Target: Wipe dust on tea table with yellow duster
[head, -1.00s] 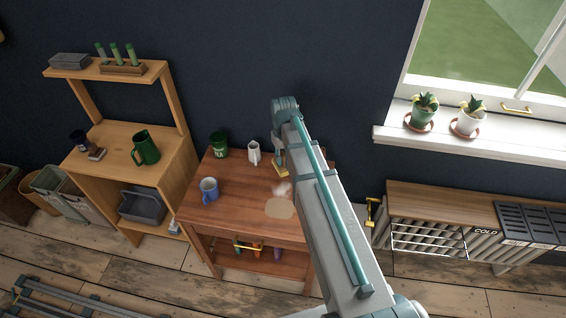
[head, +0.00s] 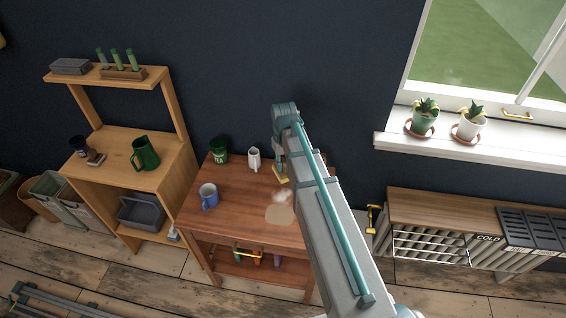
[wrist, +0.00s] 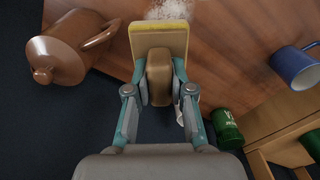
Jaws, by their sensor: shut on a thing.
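My gripper (wrist: 160,88) is shut on the brown handle of the yellow duster (wrist: 160,38). In the head view the duster (head: 281,175) shows as a small yellowish edge below my gripper, over the back right of the tea table (head: 232,222). White dust (wrist: 167,9) lies on the wood just past the duster's edge in the wrist view. In the head view the dust (head: 281,196) is in front of the duster, beside a tan round patch (head: 279,214). I cannot tell whether the duster touches the table. My arm hides the table's right part.
A brown teapot (wrist: 72,45) is close on the left in the wrist view. A wooden shelf (head: 118,142) stands left; a windowsill (head: 480,150) is right.

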